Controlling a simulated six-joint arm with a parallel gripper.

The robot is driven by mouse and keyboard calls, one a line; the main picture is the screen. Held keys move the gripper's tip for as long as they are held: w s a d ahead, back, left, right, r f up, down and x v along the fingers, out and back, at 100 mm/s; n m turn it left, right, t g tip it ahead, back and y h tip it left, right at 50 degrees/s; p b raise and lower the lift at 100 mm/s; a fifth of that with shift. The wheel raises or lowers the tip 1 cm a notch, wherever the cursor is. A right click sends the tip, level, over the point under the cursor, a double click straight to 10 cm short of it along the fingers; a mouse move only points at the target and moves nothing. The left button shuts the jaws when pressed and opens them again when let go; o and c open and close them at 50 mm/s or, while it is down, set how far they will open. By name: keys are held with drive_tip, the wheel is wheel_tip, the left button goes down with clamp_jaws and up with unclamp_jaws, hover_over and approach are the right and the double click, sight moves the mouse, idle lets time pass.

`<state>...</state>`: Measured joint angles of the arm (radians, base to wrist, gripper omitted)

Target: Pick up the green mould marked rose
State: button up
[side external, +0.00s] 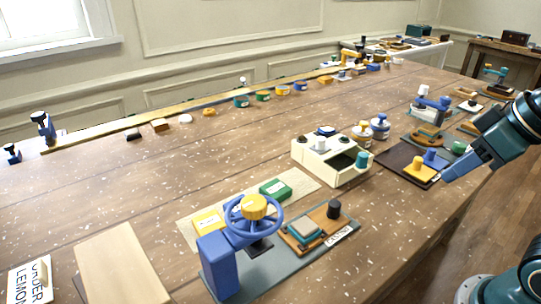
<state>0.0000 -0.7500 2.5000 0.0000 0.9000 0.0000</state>
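A green block with a small pale label (275,189), which looks like the green mould, lies on a light wooden board (300,186) behind the blue press. The label is too small to read. A yellow block with a white label (207,222) is on the same board, to its left, partly behind the press. My gripper (449,176) is at the right, well away from the green block, over or near the dark tray (398,161). Its fingers are seen side-on, so their opening is unclear.
The blue press with a handwheel (255,222) stands in front of the blocks. A cream box (318,163) with knobs stands to their right. The table's middle left is clear.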

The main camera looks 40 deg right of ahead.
drive_tip(key=o, duration=0.9)
drive_tip(key=w+a+r+n+g+y, duration=0.1)
drive_tip(key=w+a+r+n, duration=0.15)
drive_tip(key=w+n, duration=0.4)
drive_tip(key=w+a+r+n+g+y, duration=0.2)
drive_tip(key=w+a+n, duration=0.15)
drive_tip(key=w, duration=0.65)
drive_tip(key=w+a+f+n+g, duration=0.1)
drive_tip(key=w+f+n, duration=0.1)
drive_tip(key=w+n, duration=0.1)
drive_tip(key=w+a+f+n+g+y, duration=0.1)
drive_tip(key=w+f+n, duration=0.2)
drive_tip(key=w, duration=0.3)
drive_tip(key=w+a+f+n+g, duration=0.1)
drive_tip(key=w+f+n, duration=0.1)
drive_tip(key=w+n, duration=0.1)
drive_tip(key=shift+w+a+f+y, duration=0.1)
drive_tip(key=shift+w+f+y, duration=0.25)
drive_tip(key=shift+w, duration=0.35)
